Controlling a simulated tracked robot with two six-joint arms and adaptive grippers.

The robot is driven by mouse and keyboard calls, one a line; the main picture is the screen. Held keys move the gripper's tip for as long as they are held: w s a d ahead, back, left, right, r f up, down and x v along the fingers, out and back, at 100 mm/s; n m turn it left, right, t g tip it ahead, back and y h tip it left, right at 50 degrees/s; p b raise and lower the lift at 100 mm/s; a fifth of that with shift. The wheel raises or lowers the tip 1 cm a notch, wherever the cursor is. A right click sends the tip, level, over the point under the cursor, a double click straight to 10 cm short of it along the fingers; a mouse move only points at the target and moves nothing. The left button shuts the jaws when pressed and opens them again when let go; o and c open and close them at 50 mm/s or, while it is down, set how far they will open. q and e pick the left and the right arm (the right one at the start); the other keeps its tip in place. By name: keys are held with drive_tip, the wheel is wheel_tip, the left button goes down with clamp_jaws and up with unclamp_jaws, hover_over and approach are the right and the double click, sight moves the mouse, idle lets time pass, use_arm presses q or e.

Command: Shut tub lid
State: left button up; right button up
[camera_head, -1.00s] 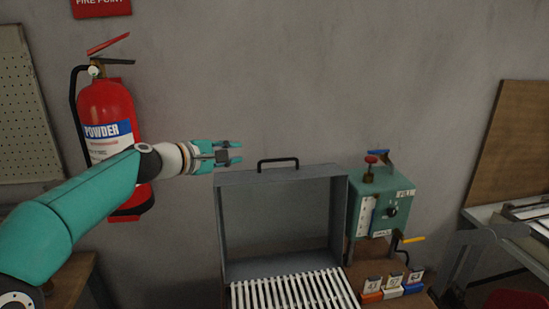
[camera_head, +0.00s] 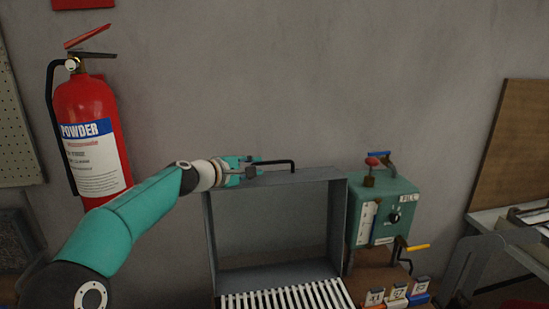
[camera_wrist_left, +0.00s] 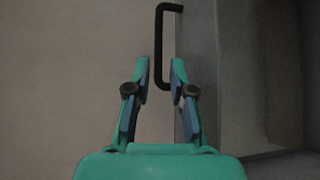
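The grey tub lid (camera_head: 340,218) stands raised and upright, like an open frame, behind the white slatted rack (camera_head: 285,298). A black bar handle (camera_head: 293,165) is on its top edge. My left gripper (camera_head: 258,168) is at the left end of this handle. In the left wrist view its two teal fingers (camera_wrist_left: 160,65) are open, and the near end of the black handle (camera_wrist_left: 160,30) lies between the fingertips, with no clear grip on it. The tub's lower part is cut off by the frame. My right gripper is not in view.
A green control box (camera_head: 385,215) with levers stands right of the lid. Small colored labelled blocks (camera_head: 397,294) sit below it. A red fire extinguisher (camera_head: 92,140) hangs on the wall at left. A bench (camera_head: 510,225) is at right.

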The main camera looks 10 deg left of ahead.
sight(274, 163)
use_arm(q)
drive_tip(key=p+x, duration=0.6)
drive_tip(key=x, duration=0.2)
drive_tip(key=shift+w+d+r, duration=0.1)
drive_tip(key=shift+w+d, duration=0.05)
drive_tip(key=shift+w, duration=0.2)
drive_tip(key=shift+f, duration=0.2)
clamp_jaws()
drive_tip(key=shift+d, duration=0.1)
